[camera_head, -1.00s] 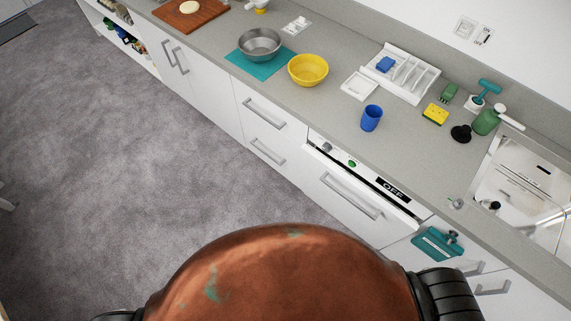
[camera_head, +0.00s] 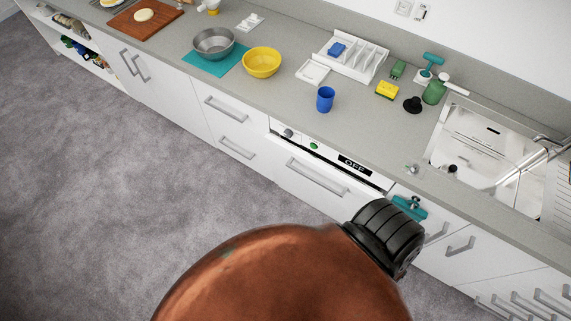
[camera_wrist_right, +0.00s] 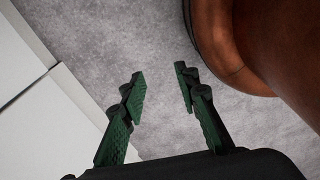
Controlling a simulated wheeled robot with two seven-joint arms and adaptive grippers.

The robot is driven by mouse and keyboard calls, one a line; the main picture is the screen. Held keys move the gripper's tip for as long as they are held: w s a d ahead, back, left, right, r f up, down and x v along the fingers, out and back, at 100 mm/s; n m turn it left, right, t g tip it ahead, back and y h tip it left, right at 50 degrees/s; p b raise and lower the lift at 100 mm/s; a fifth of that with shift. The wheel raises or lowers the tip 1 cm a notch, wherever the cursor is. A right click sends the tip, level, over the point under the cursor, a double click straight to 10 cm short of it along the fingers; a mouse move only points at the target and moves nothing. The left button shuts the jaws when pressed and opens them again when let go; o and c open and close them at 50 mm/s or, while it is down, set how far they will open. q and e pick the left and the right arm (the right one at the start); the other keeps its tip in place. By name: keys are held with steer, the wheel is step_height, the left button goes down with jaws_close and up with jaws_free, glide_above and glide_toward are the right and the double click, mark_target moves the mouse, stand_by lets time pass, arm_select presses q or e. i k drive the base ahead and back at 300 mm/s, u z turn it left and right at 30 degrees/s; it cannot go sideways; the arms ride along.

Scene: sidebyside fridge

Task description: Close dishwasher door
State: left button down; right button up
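The dishwasher door (camera_head: 317,178) is a white front panel under the counter, with a control strip reading "OFF" and a grey bar handle. It stands upright or nearly so in the head view; a dark line runs along its top edge, and I cannot tell whether it is fully shut. My right gripper (camera_wrist_right: 160,76) is open and empty in the right wrist view, its green-padded fingers apart above the grey carpet. White cabinet fronts lie left of it there. Neither gripper shows in the head view, and my left gripper is not in view.
The counter (camera_head: 285,105) carries a yellow bowl (camera_head: 262,63), a blue cup (camera_head: 325,99) and a white rack (camera_head: 352,57). A sink (camera_head: 480,140) is at right. A teal cloth (camera_head: 408,207) hangs beside the dishwasher. The carpet (camera_head: 120,190) at left is clear.

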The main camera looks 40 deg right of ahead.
mark_target(337, 194)
steer(key=k, duration=0.6)
steer(key=z, duration=1.8)
steer(key=i, duration=0.5)
